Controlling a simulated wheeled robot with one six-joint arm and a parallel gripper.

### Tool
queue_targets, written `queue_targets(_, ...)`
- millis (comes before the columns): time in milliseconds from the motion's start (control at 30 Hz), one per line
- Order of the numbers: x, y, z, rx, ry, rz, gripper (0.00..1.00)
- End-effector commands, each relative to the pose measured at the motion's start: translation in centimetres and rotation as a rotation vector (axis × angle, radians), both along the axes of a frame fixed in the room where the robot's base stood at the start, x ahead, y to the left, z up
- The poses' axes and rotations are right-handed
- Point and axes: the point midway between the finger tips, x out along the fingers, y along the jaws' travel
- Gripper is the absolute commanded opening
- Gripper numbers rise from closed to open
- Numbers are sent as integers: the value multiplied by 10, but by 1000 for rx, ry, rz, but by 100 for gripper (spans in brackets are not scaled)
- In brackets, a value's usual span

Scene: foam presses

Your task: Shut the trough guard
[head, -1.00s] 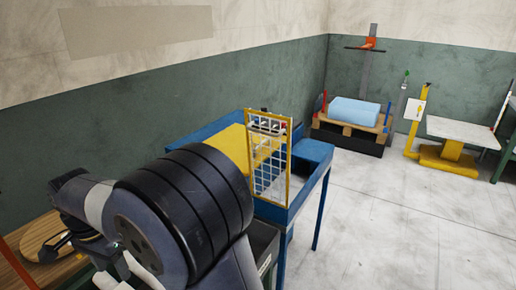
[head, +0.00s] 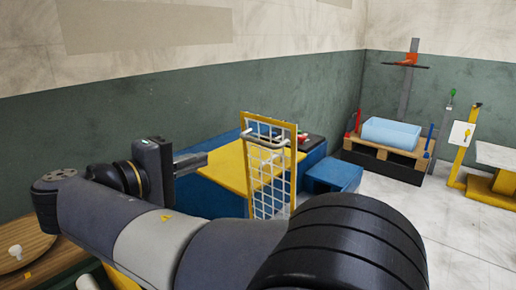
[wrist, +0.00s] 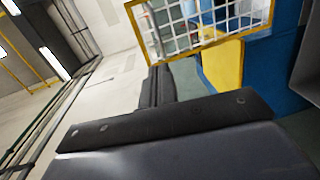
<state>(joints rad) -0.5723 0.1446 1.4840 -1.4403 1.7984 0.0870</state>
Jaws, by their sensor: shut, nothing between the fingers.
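The trough guard (head: 269,170) is a yellow-framed white mesh panel with a grey bar handle (head: 264,137). It stands upright at the front of the blue press table with the yellow plate (head: 222,168). It also shows at the top of the wrist view (wrist: 205,22). My gripper (head: 204,160) is shut and empty, left of the guard, its fingers pointing right towards the mesh. A gap shows between fingertips and frame in the head view. In the wrist view the dark fingers (wrist: 158,88) lie just below the guard's frame. My arm hides the table's lower front.
A wooden round-topped surface (head: 22,250) is at the lower left. A yellow-based stand (head: 490,188) is at the far right.

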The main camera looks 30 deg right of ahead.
Motion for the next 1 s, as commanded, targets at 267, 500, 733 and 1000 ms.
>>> queue_targets(267, 9, -29, -2, -8, 1, -6, 0)
queue_targets(500, 23, -69, -7, -6, 2, -6, 0)
queue_targets(733, 35, -104, -10, -6, 1, -5, 0)
queue_targets(1000, 44, -128, -13, -5, 0, -1, 0)
